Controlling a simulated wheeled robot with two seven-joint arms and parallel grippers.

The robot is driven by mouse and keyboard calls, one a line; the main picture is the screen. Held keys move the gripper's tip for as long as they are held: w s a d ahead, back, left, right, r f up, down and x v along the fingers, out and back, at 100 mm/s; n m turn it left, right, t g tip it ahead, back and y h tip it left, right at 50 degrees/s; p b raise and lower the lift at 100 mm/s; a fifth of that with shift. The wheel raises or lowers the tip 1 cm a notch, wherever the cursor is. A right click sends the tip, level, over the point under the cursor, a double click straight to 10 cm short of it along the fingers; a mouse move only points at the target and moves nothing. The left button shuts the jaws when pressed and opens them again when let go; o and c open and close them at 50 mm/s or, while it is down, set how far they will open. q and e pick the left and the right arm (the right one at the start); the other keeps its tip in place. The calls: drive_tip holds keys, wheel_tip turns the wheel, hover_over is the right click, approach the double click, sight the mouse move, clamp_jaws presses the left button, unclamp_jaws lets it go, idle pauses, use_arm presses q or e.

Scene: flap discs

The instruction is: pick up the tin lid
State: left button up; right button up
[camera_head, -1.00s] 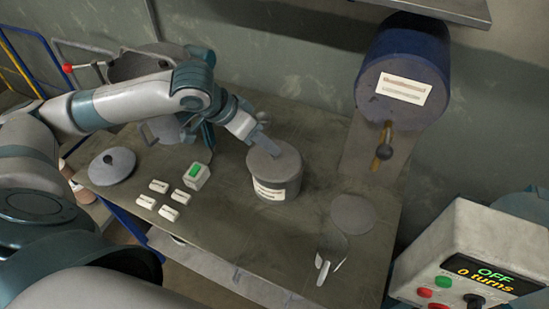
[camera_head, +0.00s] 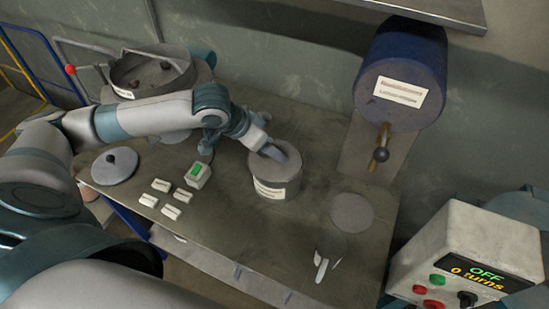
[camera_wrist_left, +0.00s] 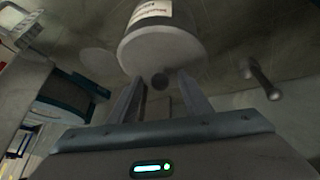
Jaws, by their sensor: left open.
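A grey cylindrical tin (camera_head: 280,190) with a white label stands upright mid-table. Its flat grey top, seemingly the tin lid (camera_head: 291,157), is in place and partly hidden by my left gripper (camera_head: 272,152). In the left wrist view the tin (camera_wrist_left: 165,45) is at the top, with a round dark knob (camera_wrist_left: 159,82) between the fingertips of my open left gripper (camera_wrist_left: 160,95). I cannot tell whether the fingers touch the knob. Another grey lid (camera_head: 115,170) with a dark knob lies at the left of the table.
Several small white blocks (camera_head: 161,186) and a box with a green top (camera_head: 197,175) lie left of the tin. A flat grey disc (camera_head: 352,213) lies to its right. A blue drum (camera_head: 405,65) and a control box reading OFF (camera_head: 462,255) are at the right. A round pan (camera_head: 150,72) stands behind my arm.

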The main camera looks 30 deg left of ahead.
use_arm(q)
clamp_jaws()
drive_tip(key=shift+r, duration=0.1)
drive_tip(key=shift+r+b, duration=0.3)
drive_tip(key=shift+r, duration=0.2)
drive_tip(key=r, duration=0.2)
drive_tip(key=r+b, duration=0.1)
drive_tip(key=shift+w+d+r, duration=0.1)
drive_tip(key=shift+d, duration=0.2)
drive_tip(key=d+r+b, duration=0.2)
drive_tip(key=d+r, duration=0.4)
drive_tip(key=d, duration=0.5)
drive_tip(key=shift+w+r, duration=0.35)
